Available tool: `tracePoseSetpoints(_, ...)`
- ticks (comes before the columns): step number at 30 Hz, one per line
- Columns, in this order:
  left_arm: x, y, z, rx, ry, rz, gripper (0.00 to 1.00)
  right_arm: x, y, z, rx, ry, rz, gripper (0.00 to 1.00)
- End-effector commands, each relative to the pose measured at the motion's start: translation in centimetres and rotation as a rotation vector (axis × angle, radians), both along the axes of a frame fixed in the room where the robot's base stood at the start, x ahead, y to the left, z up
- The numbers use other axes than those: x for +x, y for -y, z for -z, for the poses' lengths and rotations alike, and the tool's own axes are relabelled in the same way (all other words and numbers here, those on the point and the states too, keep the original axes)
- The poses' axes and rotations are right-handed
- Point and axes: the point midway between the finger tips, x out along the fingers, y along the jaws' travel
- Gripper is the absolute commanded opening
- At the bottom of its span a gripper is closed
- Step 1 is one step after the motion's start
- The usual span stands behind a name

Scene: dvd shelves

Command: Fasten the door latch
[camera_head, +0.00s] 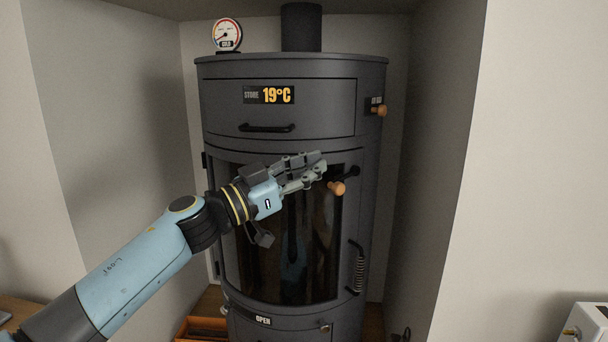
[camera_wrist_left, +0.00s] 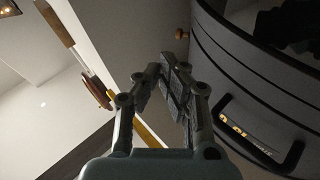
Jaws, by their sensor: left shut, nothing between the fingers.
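The dark stove (camera_head: 372,215) stands in an alcove, and its curved glass door (camera_head: 318,270) appears closed against the body. The door latch (camera_head: 337,188) has a wooden knob at the lower left end of a short dark lever. The lever rises to the right to a black pivot end (camera_head: 353,171) near the door's right edge. My left gripper (camera_head: 322,166) is shut and empty, just above and left of the knob. I cannot tell whether it touches the latch. The wrist view shows the fingers (camera_wrist_left: 168,75) closed together. My right gripper is not in view.
A coiled door handle (camera_head: 357,268) is lower right. A second wooden knob (camera_head: 381,111) sits on the stove's upper right side. A drawer with a black handle (camera_head: 267,128) is above the door. Alcove walls stand close on both sides. An orange-brown box (camera_head: 188,328) lies at lower left.

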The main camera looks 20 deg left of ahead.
Motion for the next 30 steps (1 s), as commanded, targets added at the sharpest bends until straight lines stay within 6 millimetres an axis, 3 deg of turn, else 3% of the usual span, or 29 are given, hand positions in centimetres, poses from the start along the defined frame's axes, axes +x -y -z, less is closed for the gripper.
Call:
tracePoseSetpoints(8, 5.0, 3.3, -1.4, -0.003, 0.001, 0.001, 0.00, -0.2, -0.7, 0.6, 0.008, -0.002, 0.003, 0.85)
tracePoseSetpoints(11, 5.0, 3.0, 0.9, 0.000, -0.007, 0.000, 0.00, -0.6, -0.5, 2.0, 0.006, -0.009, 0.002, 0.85)
tracePoseSetpoints(15, 4.9, 2.6, 2.3, 0.000, -0.004, -0.001, 0.00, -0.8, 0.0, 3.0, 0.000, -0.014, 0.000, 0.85)
tracePoseSetpoints(30, 4.9, 2.5, 2.6, -0.001, -0.001, -0.002, 0.00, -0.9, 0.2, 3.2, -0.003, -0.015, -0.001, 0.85)
